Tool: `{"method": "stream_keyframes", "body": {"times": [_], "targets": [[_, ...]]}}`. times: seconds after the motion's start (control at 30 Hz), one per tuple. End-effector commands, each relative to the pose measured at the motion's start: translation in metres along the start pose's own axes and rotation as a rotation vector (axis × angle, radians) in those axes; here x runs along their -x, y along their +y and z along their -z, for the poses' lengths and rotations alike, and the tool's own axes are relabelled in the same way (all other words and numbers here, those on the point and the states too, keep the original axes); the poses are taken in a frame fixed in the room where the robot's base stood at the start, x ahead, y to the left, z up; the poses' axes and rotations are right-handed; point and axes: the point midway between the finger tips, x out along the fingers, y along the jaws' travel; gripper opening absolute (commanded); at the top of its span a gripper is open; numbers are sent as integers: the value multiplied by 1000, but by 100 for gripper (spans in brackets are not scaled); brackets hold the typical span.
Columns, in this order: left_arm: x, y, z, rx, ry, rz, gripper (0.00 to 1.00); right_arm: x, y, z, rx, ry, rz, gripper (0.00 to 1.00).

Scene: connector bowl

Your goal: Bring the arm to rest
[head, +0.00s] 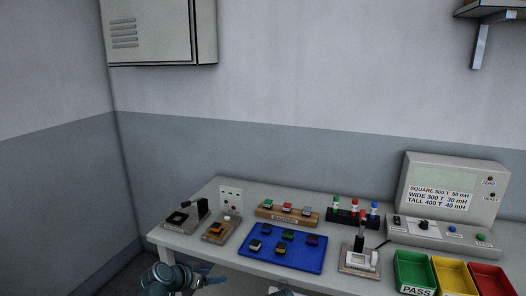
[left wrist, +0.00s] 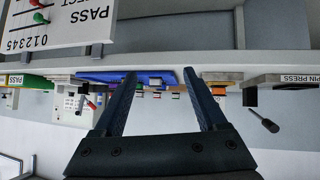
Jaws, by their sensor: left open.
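My left arm (head: 170,276) shows at the bottom edge of the head view, in front of the table's near edge, mostly cut off. In the left wrist view my left gripper (left wrist: 160,76) is open, with two dark fingers apart and nothing between them. That view looks upside down toward the table, with the blue mat (left wrist: 150,78) beyond the fingertips. It also shows in the head view (head: 258,264), apart from the arm. I cannot make out my right gripper in either view.
The white table (head: 328,276) carries a black lever press (head: 182,218), a wooden block rack (head: 287,216), a white fixture (head: 358,260) and a tester (head: 452,188). Green (head: 414,268), yellow (head: 455,274) and red (head: 491,278) trays stand at right. Several small blocks lie on the mat.

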Motion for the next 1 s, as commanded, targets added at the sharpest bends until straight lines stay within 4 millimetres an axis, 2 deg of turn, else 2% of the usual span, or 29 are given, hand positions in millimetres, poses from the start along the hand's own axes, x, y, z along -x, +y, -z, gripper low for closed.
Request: {"method": "stream_keyframes", "body": {"times": [0.03, 0.17, 0.2, 0.3, 0.4, 0.5, 0.7, 1.0], "targets": [[-1, 21, -4, -1, -52, -26, 74, 6, 1, 0, 0, 0, 0, 50], [-4, 73, -29, 13, -233, -75, 74, 17, 2, -1, 0, 0, 0, 50], [-3, 91, -39, 17, -307, -82, 74, 22, 2, -1, 0, 0, 0, 50], [10, 135, -69, 30, -516, -64, 74, 34, 3, -2, 0, 0, 0, 50], [31, 164, -95, 43, -703, 13, 74, 43, 4, -2, 0, 0, 0, 50], [51, 179, -112, 55, -832, 111, 74, 50, 5, -3, 0, 0, 0, 50], [76, 189, -125, 70, -946, 255, 74, 55, 5, -3, 0, 0, 0, 50], [79, 188, -127, 75, -960, 280, 74, 55, 5, -3, 0, 0, 0, 50]]}}
